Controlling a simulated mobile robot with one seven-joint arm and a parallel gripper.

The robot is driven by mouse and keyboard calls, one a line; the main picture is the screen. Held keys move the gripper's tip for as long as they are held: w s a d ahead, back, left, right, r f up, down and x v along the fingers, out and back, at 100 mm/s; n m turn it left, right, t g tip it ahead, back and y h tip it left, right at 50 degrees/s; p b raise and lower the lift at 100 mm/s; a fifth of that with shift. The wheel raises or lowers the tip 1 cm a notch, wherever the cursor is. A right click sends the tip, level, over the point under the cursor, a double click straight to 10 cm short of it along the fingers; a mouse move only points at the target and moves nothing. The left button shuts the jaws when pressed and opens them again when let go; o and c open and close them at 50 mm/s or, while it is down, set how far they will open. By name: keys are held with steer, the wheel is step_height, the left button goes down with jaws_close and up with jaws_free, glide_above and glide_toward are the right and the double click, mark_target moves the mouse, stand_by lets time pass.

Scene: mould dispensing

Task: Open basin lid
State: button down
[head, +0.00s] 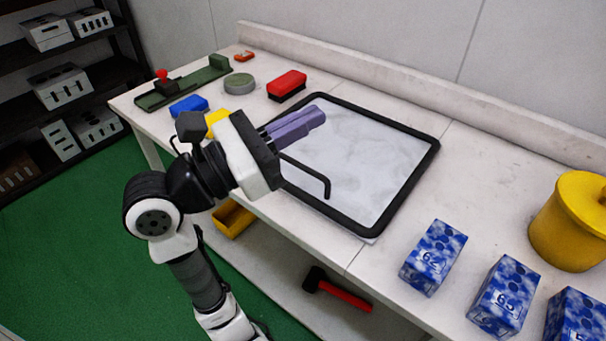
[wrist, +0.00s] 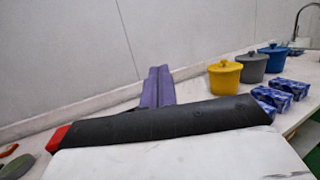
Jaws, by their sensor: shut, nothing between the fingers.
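A flat, white marbled panel with a thick black frame, which I take to be the basin lid (head: 372,158), lies level on the white table. A bent black bar handle (head: 310,172) shows over its near left part. No opening shows under the panel. My gripper (head: 316,116) reaches in from the left, its purple fingers pointing to the upper right over the panel's far left part. The fingers are together and empty, apart from the visible handle.
A red brush (head: 287,84), grey round tin (head: 239,83), blue block (head: 188,106) and yellow block (head: 217,122) lie left of the panel. Blue patterned boxes (head: 433,257) and a yellow lidded pot (head: 566,222) stand right. Grey (wrist: 252,68) and blue pots (wrist: 273,60) stand beyond. A low wall backs the table.

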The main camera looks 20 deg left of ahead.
steer(key=w+a+f+n+g+y, duration=0.1)
steer(key=w+a+f+y, duration=0.15)
steer(key=f, duration=0.25)
steer(key=w+a+f+n+y, duration=0.1)
steer(key=a+f+n+y, duration=0.1)
steer(key=f+y, duration=0.3)
steer(key=n+g+y+b, duration=0.1)
steer(key=n+g+y, duration=0.1)
steer(key=g+y, duration=0.1)
glide_toward(293, 184)
steer(key=w+d+f, duration=0.1)
steer(key=w, duration=0.1)
steer(key=w+d+p, duration=0.1)
steer(key=w, duration=0.2)
steer(key=w+d+f, duration=0.1)
steer(key=w, duration=0.1)
steer(key=shift+w+f, duration=0.3)
steer(key=shift+w, duration=0.1)
steer(key=shift+a+r+p, duration=0.1)
steer(key=shift+r+p, duration=0.05)
steer(key=shift+p, duration=0.15)
